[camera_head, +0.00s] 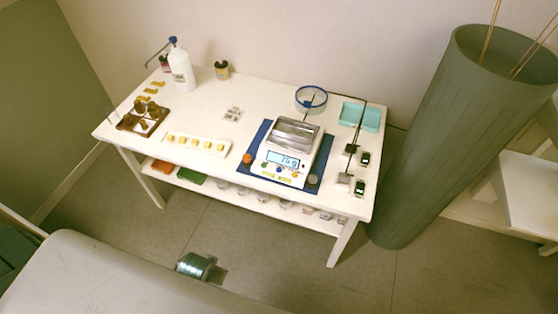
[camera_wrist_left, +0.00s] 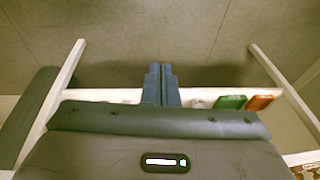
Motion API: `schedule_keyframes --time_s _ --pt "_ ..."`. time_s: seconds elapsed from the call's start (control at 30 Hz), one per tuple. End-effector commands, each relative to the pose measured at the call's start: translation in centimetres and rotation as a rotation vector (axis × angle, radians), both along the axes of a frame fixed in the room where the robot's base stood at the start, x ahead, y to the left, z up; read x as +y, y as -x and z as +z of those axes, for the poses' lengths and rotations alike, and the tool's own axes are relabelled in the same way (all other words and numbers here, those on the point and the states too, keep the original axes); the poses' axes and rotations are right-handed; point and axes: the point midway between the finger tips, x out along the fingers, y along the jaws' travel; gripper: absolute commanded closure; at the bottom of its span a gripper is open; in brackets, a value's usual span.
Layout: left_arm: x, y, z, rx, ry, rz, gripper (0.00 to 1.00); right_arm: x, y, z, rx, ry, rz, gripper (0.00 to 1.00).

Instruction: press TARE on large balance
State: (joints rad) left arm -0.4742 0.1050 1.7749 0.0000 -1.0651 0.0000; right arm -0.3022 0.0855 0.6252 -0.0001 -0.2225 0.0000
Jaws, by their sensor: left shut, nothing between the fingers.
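The large balance (camera_head: 292,150) stands on a blue mat (camera_head: 256,144) on the right half of the white table in the head view. It has a bare metal pan (camera_head: 296,132) and a lit display (camera_head: 283,159) whose digits are hard to read. Small coloured buttons and yellow labels line its front, and I cannot read which is TARE. My left gripper (camera_wrist_left: 162,72) is shut and empty in the left wrist view, with floor beyond its fingertips. The balance is not in that view.
Small black-and-silver items lie right of the balance. A tall green cylinder (camera_head: 445,130) stands close to the table's right end.

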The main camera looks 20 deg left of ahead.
Motion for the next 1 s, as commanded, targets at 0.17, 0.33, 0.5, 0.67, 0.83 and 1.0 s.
schedule_keyframes --time_s 0.17,0.33,0.5,0.67,0.83,1.0 --pt "-0.8 -0.9 10.9 -0.032 0.001 -0.007 1.0 0.5 0.0 2.9 -0.001 -0.005 -0.001 0.15" --pt "-1.3 -1.0 17.1 -0.055 0.009 0.006 1.0 1.1 0.0 4.2 0.0 -0.011 -0.004 0.15" --pt "-2.0 -1.6 22.3 -0.087 0.043 0.058 1.0 1.1 0.0 5.5 0.0 -0.011 -0.004 0.15" --pt "-3.0 -4.2 25.1 -0.138 0.135 0.207 1.0 0.8 0.0 6.5 0.0 -0.009 -0.003 0.15" --pt "-3.9 -8.2 24.7 -0.178 0.261 0.401 1.0 0.4 0.0 6.8 0.0 -0.004 -0.002 0.15" --pt "-5.0 -13.5 23.4 -0.208 0.424 0.638 1.0 0.2 0.0 6.9 0.0 -0.002 -0.001 0.15"
